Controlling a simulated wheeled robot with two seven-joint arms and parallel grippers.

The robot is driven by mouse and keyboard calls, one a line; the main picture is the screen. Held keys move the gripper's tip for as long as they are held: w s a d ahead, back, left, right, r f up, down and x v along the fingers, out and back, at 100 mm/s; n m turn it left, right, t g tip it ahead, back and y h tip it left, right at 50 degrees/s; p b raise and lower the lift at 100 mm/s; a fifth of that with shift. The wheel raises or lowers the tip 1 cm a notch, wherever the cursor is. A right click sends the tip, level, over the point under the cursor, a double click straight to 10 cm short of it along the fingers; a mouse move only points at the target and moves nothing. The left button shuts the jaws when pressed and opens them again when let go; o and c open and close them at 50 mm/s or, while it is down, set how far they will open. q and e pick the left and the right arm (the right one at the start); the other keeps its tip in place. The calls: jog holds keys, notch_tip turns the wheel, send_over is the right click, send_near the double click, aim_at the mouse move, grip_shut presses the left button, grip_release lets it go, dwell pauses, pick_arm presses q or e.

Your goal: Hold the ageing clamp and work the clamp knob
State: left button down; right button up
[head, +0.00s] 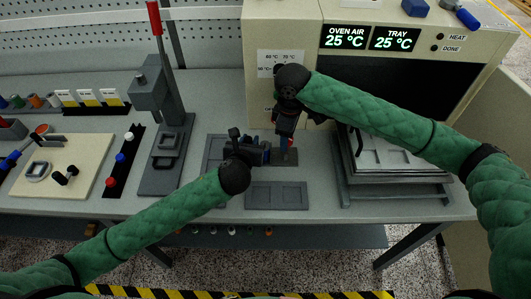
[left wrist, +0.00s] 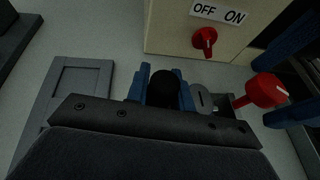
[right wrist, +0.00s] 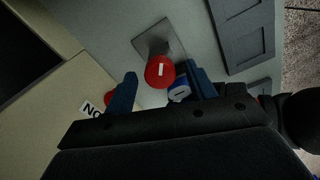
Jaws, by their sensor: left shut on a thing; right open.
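The ageing clamp is mostly hidden between my grippers at the middle of the bench. In the left wrist view a black rounded part (left wrist: 164,88) sits between the blue fingers of my left gripper (left wrist: 165,92), which is shut on it. A grey slotted piece (left wrist: 203,99) is beside it. The red clamp knob (left wrist: 264,91) with a white mark stands to the right; it also shows in the right wrist view (right wrist: 160,72). My right gripper (right wrist: 163,92) is open, its fingers on either side of the knob. A blue round piece (right wrist: 179,93) with a white mark is by the knob.
The oven (head: 283,35) stands behind, with a red OFF/ON switch (left wrist: 205,39). A grey tray (head: 277,196) lies in front of the grippers. A press with a red-tipped lever (head: 154,17) is at left. A stacked metal fixture (head: 385,160) is at right.

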jog(key=n, duration=0.6)
jog(key=shift+n, duration=0.4)
jog(key=n, duration=0.5)
jog(key=shift+n, duration=0.4)
jog(key=c, duration=1.1)
jog(key=m, duration=0.5)
jog(key=shift+m, duration=0.4)
jog(key=m, duration=0.6)
jog(key=shift+m, duration=0.4)
jog(key=o, duration=1.1)
